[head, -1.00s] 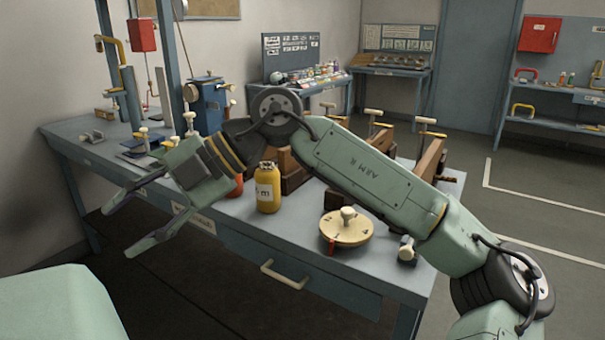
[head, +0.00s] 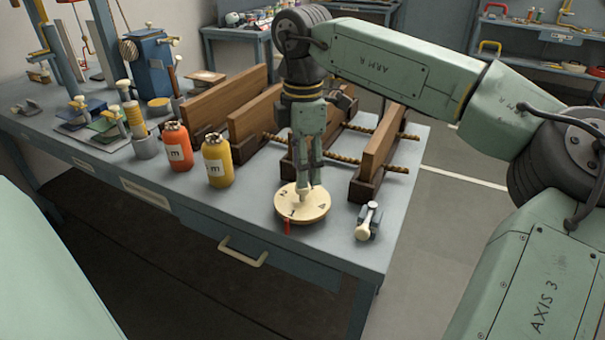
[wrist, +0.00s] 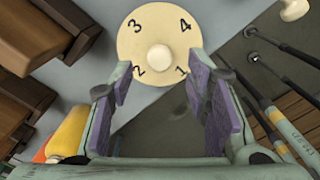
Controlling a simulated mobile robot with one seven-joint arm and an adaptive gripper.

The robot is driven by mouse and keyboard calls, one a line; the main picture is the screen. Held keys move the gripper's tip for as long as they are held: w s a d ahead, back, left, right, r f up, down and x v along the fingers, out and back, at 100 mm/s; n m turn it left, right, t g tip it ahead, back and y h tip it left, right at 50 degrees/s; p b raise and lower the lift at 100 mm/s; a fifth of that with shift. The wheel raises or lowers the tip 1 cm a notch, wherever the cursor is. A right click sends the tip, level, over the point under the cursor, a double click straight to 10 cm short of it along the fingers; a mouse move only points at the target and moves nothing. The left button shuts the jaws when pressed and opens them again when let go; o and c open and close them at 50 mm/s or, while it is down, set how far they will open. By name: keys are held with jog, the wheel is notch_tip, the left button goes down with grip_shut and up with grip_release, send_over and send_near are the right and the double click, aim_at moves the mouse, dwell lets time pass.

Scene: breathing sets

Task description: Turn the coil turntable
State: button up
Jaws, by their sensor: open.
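The coil turntable (head: 316,209) is a round cream disc near the bench's front edge, with a red marker (head: 287,227) at its front rim. In the wrist view the disc (wrist: 138,42) shows the numbers 1 to 4 and a pale round knob (wrist: 159,58) at its centre. My gripper (head: 309,188) points down over the turntable, its tips close to the knob. In the wrist view my gripper (wrist: 158,66) is open, one purple-padded finger on each side of the knob, with gaps between. Whether the tips are level with the knob is unclear.
A small metal clamp with a pale handle (head: 368,222) stands right of the turntable. Wooden boards in dark holders (head: 372,160) stand behind and beside it. A yellow bottle (head: 217,160) and an orange bottle (head: 177,146) stand to the left. Bare bench lies between bottles and turntable.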

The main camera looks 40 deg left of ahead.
aim_at(302, 195)
jog(key=shift+f+p, duration=0.3)
jog(key=shift+f, duration=1.55)
jog(key=shift+c, duration=0.5)
grip_shut()
